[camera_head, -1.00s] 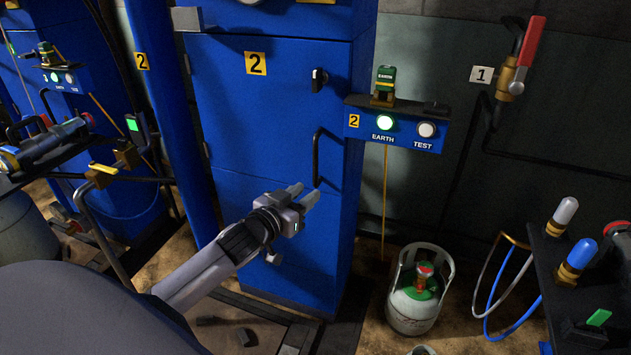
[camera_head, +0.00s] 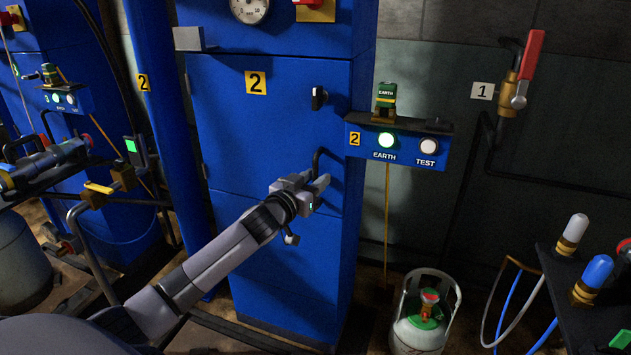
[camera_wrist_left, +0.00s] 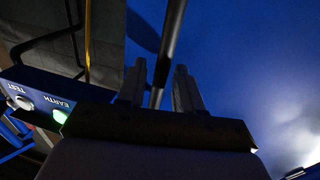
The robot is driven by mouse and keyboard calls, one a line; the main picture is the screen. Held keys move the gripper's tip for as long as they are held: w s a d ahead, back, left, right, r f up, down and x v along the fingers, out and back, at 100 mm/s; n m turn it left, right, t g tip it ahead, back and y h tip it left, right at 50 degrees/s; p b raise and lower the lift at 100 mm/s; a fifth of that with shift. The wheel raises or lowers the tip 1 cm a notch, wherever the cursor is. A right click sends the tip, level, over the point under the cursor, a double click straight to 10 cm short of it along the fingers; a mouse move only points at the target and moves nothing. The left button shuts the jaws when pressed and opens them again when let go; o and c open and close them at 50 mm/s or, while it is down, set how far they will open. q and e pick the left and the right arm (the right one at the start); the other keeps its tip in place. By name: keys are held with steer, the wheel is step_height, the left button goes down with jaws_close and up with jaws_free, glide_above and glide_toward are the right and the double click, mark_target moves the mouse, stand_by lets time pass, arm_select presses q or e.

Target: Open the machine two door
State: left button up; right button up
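My right gripper is not in view.
A blue box (camera_head: 400,148) with a lit green EARTH light and a TEST button juts out right of the cabinet. A gas cylinder (camera_head: 424,325) stands on the floor at the lower right.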

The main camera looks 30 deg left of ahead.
arm_select(q)
steer(key=shift+w, duration=0.3)
jaws_close()
steer(key=shift+s, duration=0.1)
